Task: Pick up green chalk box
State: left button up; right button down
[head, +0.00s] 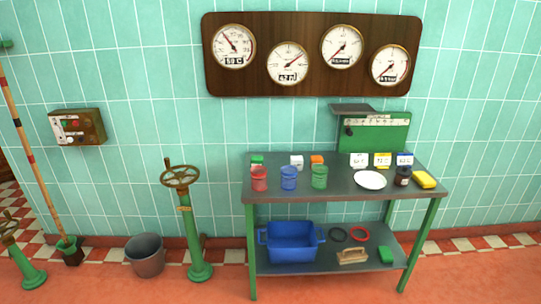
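A small green-topped box (257,160), which looks like the green chalk box, sits at the back left of the grey table top (340,196), just behind a red pot (259,178). The red pot hides part of its front. A white box (296,161) and an orange box (316,160) stand in the same row to its right. Neither of my grippers is in view.
A blue pot (289,178), a green pot (320,176), a white plate (370,180), a dark jar (403,176) and a yellow block (424,180) stand on the table. A valve post (190,225) and a bucket (146,255) stand on the floor left of it.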

aim_at(255, 161)
jog(key=i+j+z, duration=0.2)
jog(key=i, duration=0.3)
jog(key=i+j+z, duration=0.2)
jog(key=i+j, duration=0.25)
